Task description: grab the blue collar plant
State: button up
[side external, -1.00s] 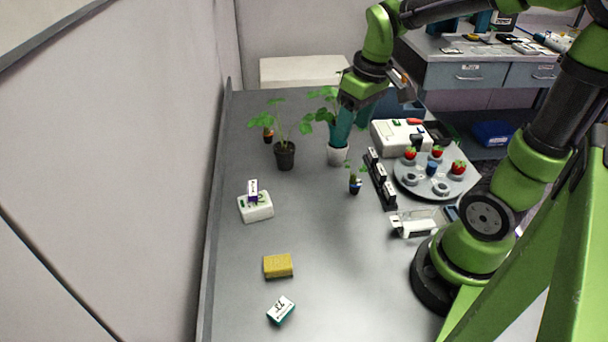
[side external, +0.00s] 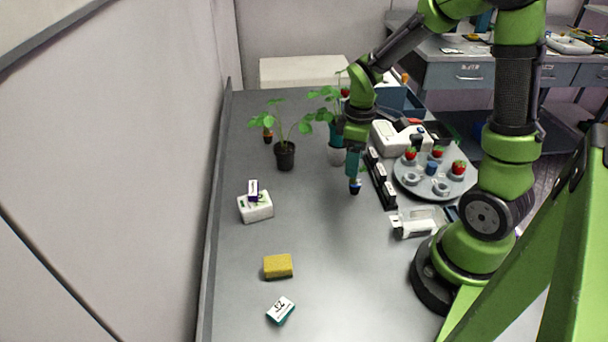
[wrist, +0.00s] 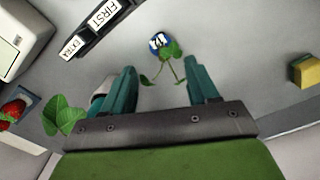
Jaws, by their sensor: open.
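The blue collar plant (side external: 355,187) is a small dark pot with a blue band, standing on the grey table left of the black rack. In the wrist view its blue collar with a white label (wrist: 159,41) shows just beyond the fingertips, and its green leaves (wrist: 172,50) reach back between the fingers. My gripper (side external: 353,175) points down right above the plant and hides most of its leaves in the side view. In the wrist view the teal fingers of my gripper (wrist: 163,75) are apart, with nothing clamped between them.
The black label rack (side external: 380,180) and a round tray (side external: 433,193) with berries are on the right. A yellow sponge (side external: 278,266) lies in front; the table's middle is clear.

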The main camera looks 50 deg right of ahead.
aim_at(353, 182)
jog(key=shift+s+a+f, duration=0.1)
jog(key=shift+f, duration=1.4)
jog(key=shift+s+f, duration=0.1)
jog(key=shift+f, duration=1.4)
jog(key=c, duration=1)
